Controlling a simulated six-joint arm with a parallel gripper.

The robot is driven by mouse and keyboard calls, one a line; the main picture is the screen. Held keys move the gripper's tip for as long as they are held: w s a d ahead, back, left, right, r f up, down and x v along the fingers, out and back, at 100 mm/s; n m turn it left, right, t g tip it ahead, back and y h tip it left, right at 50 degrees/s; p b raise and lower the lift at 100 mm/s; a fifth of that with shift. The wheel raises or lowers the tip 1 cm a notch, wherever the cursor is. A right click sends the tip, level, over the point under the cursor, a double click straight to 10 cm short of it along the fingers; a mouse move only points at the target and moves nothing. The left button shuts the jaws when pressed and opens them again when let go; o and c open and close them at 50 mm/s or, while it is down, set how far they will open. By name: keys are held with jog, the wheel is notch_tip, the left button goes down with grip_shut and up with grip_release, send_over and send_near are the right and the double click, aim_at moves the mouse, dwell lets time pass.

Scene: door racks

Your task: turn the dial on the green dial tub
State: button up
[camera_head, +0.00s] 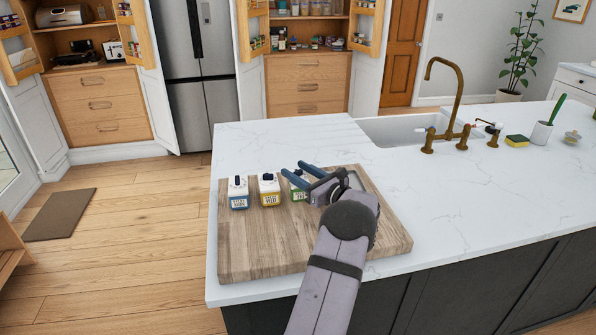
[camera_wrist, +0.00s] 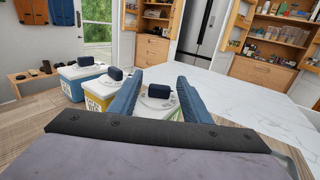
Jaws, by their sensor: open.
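The green dial tub (camera_head: 299,194) stands on a wooden board, rightmost of three small white-lidded tubs. My gripper (camera_head: 294,169) is open, its blue fingers reaching over this tub and hiding part of its top. In the wrist view, the tub's dark dial (camera_wrist: 159,91) stands on the white lid between the two fingers of my gripper (camera_wrist: 160,78). Gaps show on both sides of the dial, and neither finger appears to touch it. A little green of the tub's body (camera_wrist: 178,115) shows beside the right finger.
The yellow tub (camera_head: 269,190) and the blue tub (camera_head: 238,193) stand in a row to the left of the green one. The wooden board (camera_head: 262,248) is bare in front. The white counter (camera_head: 450,210) is clear to the right, with a sink and brass tap (camera_head: 458,100) behind.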

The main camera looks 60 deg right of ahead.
jog(key=c, duration=1.1)
jog(key=shift+o, duration=0.2)
jog(key=shift+f, duration=0.1)
jog(key=shift+f+n+y+b, duration=0.15)
jog(key=shift+n+y+b, duration=0.15)
jog(key=shift+b, duration=0.9)
jog(key=y+b, duration=0.1)
jog(key=b, duration=0.2)
jog(key=shift+d+n+t+y+b, duration=0.1)
jog(key=shift+n+t+y+b, duration=0.2)
jog(key=shift+n+b, duration=0.1)
jog(key=shift+y+b, duration=0.3)
jog(key=shift+b, duration=0.05)
jog(key=shift+n+y+b, duration=0.6)
jog(key=shift+b, duration=0.25)
jog(key=shift+r+y+b, duration=0.2)
jog(key=shift+y+b, duration=0.1)
jog(key=shift+y, duration=0.1)
jog(key=shift+r, duration=0.1)
